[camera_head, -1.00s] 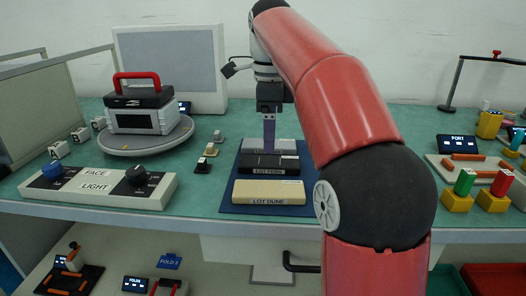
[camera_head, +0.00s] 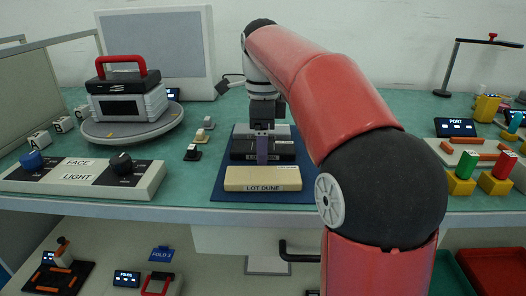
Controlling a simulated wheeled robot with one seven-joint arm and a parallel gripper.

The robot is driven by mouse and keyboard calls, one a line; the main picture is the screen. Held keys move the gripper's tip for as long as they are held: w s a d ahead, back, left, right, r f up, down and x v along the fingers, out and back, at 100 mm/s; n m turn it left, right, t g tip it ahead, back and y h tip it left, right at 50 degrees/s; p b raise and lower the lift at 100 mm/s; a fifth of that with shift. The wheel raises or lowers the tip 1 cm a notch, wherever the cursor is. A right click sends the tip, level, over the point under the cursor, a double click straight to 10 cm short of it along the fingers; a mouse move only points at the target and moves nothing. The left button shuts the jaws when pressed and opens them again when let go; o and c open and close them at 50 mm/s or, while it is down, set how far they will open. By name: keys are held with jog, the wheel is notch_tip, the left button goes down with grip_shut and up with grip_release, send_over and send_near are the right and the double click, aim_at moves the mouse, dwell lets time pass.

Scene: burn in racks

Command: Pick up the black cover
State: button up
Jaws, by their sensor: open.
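A black lid with a red arched handle (camera_head: 122,80) tops the grey-and-white case on the turntable at the left. A black box (camera_head: 286,152) lies on the blue mat, between a grey box behind and the cream box in front. My gripper (camera_head: 262,160) points down over the black box, its purple finger covering the middle of the box and its label. Only one finger shows clearly. The gripper appears empty and open; whether it touches the black box cannot be told.
The cream LOT DUNE box (camera_head: 263,180) sits at the front of the blue mat (camera_head: 225,190). A FACE/LIGHT knob panel (camera_head: 80,190) is at front left. Small grey, tan and black pieces stand left of the mat. Colored blocks and a PORT display (camera_head: 456,127) are at right.

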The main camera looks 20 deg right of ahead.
jog(key=c, duration=1.1)
jog(key=shift+c, duration=0.2)
notch_tip(320, 180, up, 10)
jog(key=p, duration=0.2)
jog(key=shift+d, duration=0.1)
